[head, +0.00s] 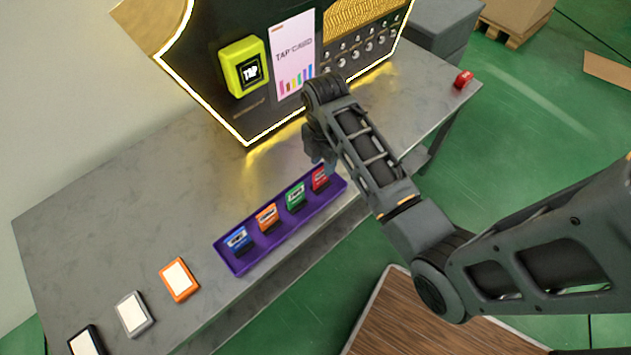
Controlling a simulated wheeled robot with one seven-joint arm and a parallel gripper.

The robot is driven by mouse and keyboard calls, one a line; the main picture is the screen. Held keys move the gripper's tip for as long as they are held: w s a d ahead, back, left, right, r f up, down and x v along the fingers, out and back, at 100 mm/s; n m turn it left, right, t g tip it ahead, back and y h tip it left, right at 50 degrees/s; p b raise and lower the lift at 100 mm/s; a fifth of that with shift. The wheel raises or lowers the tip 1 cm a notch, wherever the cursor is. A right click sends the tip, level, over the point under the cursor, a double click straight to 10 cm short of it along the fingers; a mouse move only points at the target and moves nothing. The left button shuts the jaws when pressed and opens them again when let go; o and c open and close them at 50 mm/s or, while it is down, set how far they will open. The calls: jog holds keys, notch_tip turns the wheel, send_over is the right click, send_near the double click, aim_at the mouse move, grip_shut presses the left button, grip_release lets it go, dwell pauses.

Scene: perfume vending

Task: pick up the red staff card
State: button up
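The red staff card (320,179) stands in the right end slot of a long purple tray (236,264) on the grey table. My gripper (320,158) is just above and behind the red card, and my arm comes in from the right. The fingers are small, dark and partly hidden by my wrist, so I cannot see whether they are open or touch the card. In the same tray stand a green card (296,195), an orange card (267,217) and a blue card (238,238), in a row to the left of the red one.
A dark vending machine (200,70) with a yellow tap reader (243,66) and a tap card sign (293,55) stands behind. Orange-framed (179,279), grey-framed (131,314) and black-framed (86,341) pads lie at front left. A small red object (464,79) sits at the right table edge.

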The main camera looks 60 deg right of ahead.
aim_at(321, 185)
jog(key=shift+w+a+f, duration=0.1)
jog(key=shift+a+f, duration=0.05)
jog(key=shift+f, duration=3.4)
grip_shut()
